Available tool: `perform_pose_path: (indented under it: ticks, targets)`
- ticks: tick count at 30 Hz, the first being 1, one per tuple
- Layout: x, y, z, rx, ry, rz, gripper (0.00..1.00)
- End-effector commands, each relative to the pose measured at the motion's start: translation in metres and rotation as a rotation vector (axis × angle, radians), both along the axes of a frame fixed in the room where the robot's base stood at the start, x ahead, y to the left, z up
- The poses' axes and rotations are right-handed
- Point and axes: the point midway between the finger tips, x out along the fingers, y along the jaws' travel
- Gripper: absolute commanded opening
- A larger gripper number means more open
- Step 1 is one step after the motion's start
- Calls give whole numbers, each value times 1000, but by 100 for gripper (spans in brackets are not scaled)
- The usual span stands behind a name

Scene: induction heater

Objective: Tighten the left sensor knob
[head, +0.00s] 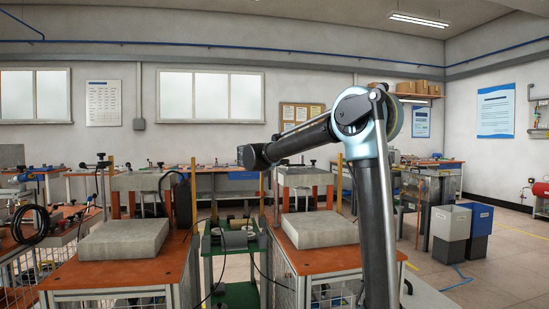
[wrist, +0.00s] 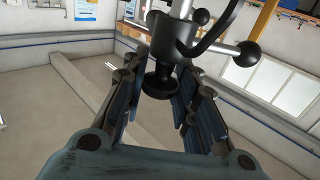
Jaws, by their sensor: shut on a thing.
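In the wrist view a black knob (wrist: 160,82) with a flared round end hangs under a dark clamp body (wrist: 172,36) on a metal rod. The fingers of my gripper (wrist: 163,90) stand on either side of this knob and are shut on it. The exact contact faces are partly hidden. In the head view my forearm reaches left over the benches; its dark end hides the work spot, and my fingers cannot be made out there. A small dark sensor fitting (head: 103,160) shows above the left bench. The views do not show clearly which sensor the held knob belongs to.
A metal cross rod with a black ball end (wrist: 248,54) and a dark cable lie close to my fingers. Grey blocks stand on the left orange bench (head: 160,272) and the right one (head: 300,261). A green cart (head: 237,294) fills the gap between.

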Motion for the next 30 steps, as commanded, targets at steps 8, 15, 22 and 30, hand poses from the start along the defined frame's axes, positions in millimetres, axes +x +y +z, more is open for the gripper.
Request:
perform_pose_path:
  ticks: [8, 15, 22, 30]
  targets:
    - [0, 0, 0, 1, 0, -89, 3]
    - [0, -1, -1, 1, 0, -108, 3]
    - [0, -1, -1, 1, 0, -108, 2]
    - [0, -1, -1, 1, 0, -107, 49]
